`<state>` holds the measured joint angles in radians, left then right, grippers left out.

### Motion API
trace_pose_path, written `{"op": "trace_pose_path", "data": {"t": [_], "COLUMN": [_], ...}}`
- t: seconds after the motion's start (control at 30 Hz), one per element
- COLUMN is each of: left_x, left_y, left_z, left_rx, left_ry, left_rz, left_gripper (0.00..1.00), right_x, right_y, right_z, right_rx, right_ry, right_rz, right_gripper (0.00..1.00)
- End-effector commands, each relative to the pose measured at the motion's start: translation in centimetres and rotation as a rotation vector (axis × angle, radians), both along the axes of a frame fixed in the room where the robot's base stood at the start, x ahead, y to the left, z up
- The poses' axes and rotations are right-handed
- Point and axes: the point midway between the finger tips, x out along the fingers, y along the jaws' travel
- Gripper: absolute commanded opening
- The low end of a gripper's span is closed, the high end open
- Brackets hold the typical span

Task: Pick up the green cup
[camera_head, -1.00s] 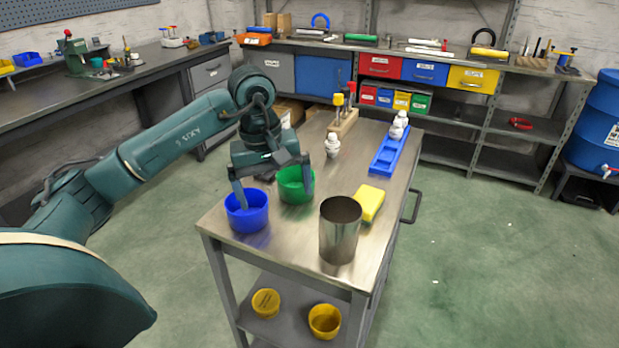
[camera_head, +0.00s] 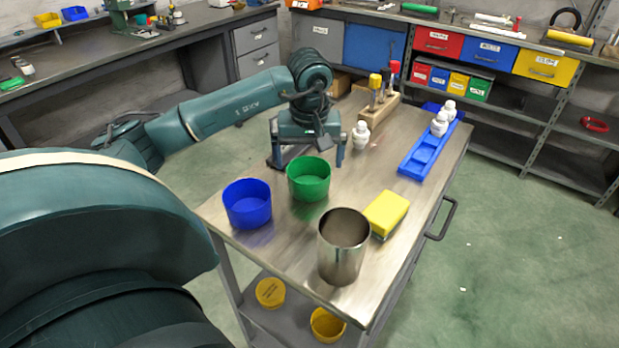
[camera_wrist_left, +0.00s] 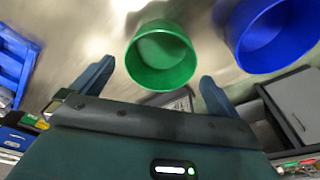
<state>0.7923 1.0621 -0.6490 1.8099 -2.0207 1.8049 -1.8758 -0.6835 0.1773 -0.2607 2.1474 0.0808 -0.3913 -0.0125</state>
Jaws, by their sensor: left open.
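The green cup (camera_head: 308,181) stands upright on the metal cart top (camera_head: 285,258), beside and behind the blue cup (camera_head: 247,206). My left gripper (camera_head: 306,156) is open and empty, just behind the green cup in the head view. In the left wrist view, the green cup (camera_wrist_left: 160,57) lies ahead of the spread fingers (camera_wrist_left: 152,82), roughly between their lines. The blue cup (camera_wrist_left: 268,32) is to its right there. The fingers do not hold the cup. My right gripper is in neither view.
A steel cylinder (camera_head: 343,248) and a yellow sponge (camera_head: 386,213) stand at the front right of the cart. A white bottle (camera_head: 361,136), a screwdriver block (camera_head: 377,100) and a blue tray (camera_head: 428,148) with white bottles are farther back. Yellow cups sit on the lower shelf.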

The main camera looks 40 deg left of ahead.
Motion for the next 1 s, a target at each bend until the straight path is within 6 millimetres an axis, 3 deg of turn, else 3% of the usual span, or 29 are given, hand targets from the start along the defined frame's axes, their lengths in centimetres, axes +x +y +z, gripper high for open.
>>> {"op": "trace_pose_path", "data": {"t": [0.17, 0.43, 0.73, 1.0], "left_x": [0.1, 0.3, 0.4, 0.4], "left_y": [0.1, 0.4, 0.6, 0.6], "left_z": [-1.2, -5.0, -5.7, -5.7], "left_rx": [0.0, -0.002, 0.0, 0.0], "left_ry": [0.001, 0.001, -0.001, -0.001], "left_rz": [0.0, 0.0, 0.0, 0.0], "left_gripper": [1.0, 1.0, 1.0, 0.8], "right_x": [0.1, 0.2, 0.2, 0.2], "right_y": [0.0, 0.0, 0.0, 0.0], "right_z": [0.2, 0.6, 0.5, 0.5], "right_rx": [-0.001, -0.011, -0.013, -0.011], "right_ry": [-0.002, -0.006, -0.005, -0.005], "right_rz": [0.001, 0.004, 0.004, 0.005], "right_gripper": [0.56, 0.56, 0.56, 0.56]}}
